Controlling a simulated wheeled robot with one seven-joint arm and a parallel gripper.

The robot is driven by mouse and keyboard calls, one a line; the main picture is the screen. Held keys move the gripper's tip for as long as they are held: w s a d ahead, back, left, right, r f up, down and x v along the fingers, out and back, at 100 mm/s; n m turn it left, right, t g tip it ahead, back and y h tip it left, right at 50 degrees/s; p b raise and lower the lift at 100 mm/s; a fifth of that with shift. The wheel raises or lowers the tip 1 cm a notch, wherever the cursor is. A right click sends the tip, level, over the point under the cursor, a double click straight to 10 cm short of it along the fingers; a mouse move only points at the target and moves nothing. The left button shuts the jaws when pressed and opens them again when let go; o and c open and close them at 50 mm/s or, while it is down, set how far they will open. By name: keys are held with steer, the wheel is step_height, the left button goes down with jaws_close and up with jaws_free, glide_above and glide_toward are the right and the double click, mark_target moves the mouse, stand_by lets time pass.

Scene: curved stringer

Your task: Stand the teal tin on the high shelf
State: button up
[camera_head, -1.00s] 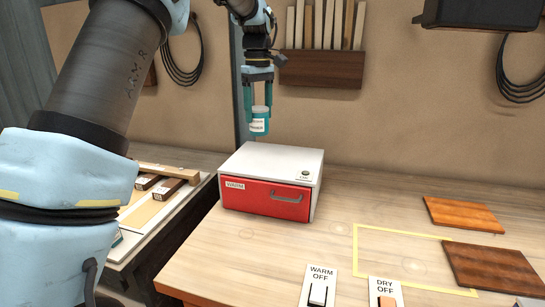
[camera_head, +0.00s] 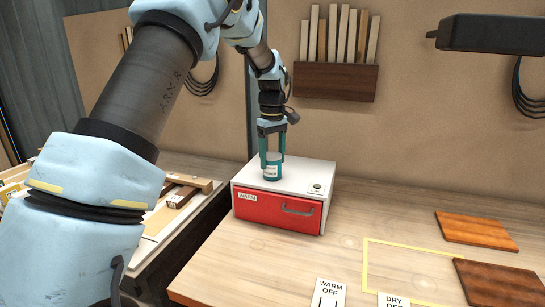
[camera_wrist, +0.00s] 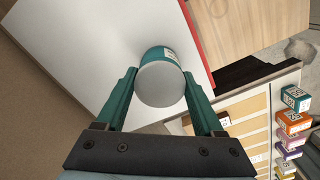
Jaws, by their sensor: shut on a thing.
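The teal tin (camera_head: 272,166) has a white label band and a pale round end. My gripper (camera_head: 272,160) points down in the head view, with one finger on each side of the tin. The tin is upright over the top of the white box (camera_head: 305,174); I cannot tell whether it touches. In the wrist view the tin (camera_wrist: 160,80) sits between the fingertips of my gripper (camera_wrist: 160,76), its pale end facing the camera, with the white box top (camera_wrist: 90,50) behind it. I cannot make out a high shelf.
The box has a red drawer front (camera_head: 275,210) with a handle. Two brown boards (camera_head: 475,229) and a yellow outline lie at right on the bench. A wall rack (camera_head: 335,82) holds several wooden strips. A dark fixture (camera_head: 490,33) hangs at upper right. Small coloured boxes (camera_wrist: 295,98) show in the wrist view.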

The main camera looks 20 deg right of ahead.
steer(key=shift+f, duration=0.1)
steer(key=o, duration=1.5)
